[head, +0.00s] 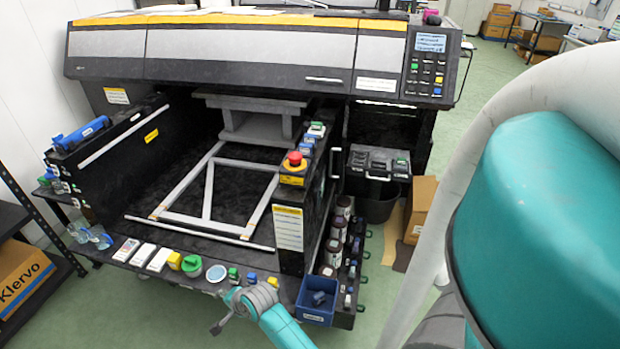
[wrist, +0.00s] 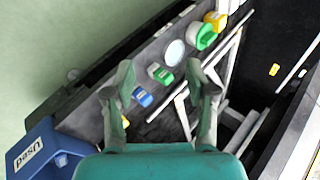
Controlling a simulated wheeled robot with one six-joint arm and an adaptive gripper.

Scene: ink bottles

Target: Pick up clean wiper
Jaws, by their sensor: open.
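Several flat white packs lie side by side on the front ledge of the printer in the head view, at the left; the middle pack (head: 143,255) has a pale face. They may be the clean wipers, but I cannot read their labels. My gripper (head: 221,322) is at the front of the ledge, to the right of the packs and apart from them. In the wrist view my gripper (wrist: 158,80) has its two fingers spread, with nothing held between them.
A blue bin (head: 315,317), marked "used" in the wrist view (wrist: 40,152), stands right of my gripper. Along the ledge are a round pale dish (head: 216,273), a green round item (head: 192,266), a yellow item (head: 174,260) and small capped bottles. A red emergency button (head: 295,159) tops the right post.

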